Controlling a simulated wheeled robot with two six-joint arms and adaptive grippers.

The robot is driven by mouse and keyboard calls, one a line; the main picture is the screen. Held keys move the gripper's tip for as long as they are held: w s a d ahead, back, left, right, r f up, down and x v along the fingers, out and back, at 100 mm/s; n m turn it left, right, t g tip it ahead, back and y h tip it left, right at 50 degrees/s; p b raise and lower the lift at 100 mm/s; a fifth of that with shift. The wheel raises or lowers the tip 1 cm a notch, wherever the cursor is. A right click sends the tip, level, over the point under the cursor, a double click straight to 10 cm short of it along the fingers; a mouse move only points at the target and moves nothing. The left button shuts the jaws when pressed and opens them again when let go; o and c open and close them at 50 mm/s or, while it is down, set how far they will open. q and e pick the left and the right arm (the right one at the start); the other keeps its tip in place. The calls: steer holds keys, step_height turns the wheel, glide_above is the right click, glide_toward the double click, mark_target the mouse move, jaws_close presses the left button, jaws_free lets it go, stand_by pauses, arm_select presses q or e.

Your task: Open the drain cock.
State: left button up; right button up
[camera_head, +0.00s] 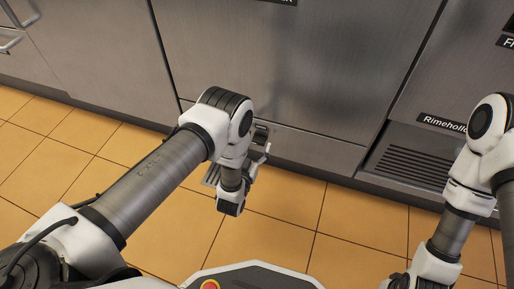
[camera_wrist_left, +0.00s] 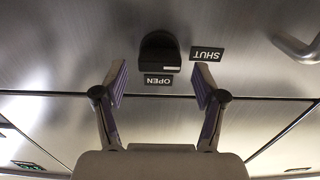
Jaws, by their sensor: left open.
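The drain cock's black knob (camera_wrist_left: 158,50) is on a brushed steel panel in the left wrist view. A pale mark shows at its lower right edge. An upside-down OPEN label (camera_wrist_left: 158,80) is just below it and a SHUT label (camera_wrist_left: 207,54) is to its right. My left gripper (camera_wrist_left: 160,68) is open, its two purple-padded fingers on either side of the knob in the picture, with gaps. I cannot tell how deep they reach. In the head view my left gripper (camera_head: 257,164) is low before the steel front, partly hidden by its wrist.
Steel cabinet fronts (camera_head: 300,60) rise behind the arm. A dark slatted vent (camera_head: 408,160) is at the right, below a Rimehollow label (camera_head: 442,123). A bent metal handle (camera_wrist_left: 298,48) is at the wrist view's right. Orange floor tiles (camera_head: 280,215) are clear in front.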

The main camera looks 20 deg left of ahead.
arm_select(q)
steer(key=shift+w, duration=0.75)
steer(key=c, duration=1.1)
steer(key=shift+c, duration=0.2)
steer(key=shift+d+r+m, duration=0.1)
steer(key=shift+m, duration=0.2)
steer(key=m+p, duration=0.1)
steer(key=m, duration=0.2)
steer(key=shift+p, duration=0.35)
steer(key=m+p, duration=0.1)
steer(key=m, duration=0.4)
steer(key=shift+d, duration=0.2)
steer(key=m+p, duration=0.1)
steer(key=m, duration=0.3)
steer(key=shift+f, duration=0.2)
steer(key=m, duration=0.5)
steer(key=shift+d+f, duration=0.1)
steer(key=shift+f, duration=0.05)
steer(key=shift+m, duration=0.3)
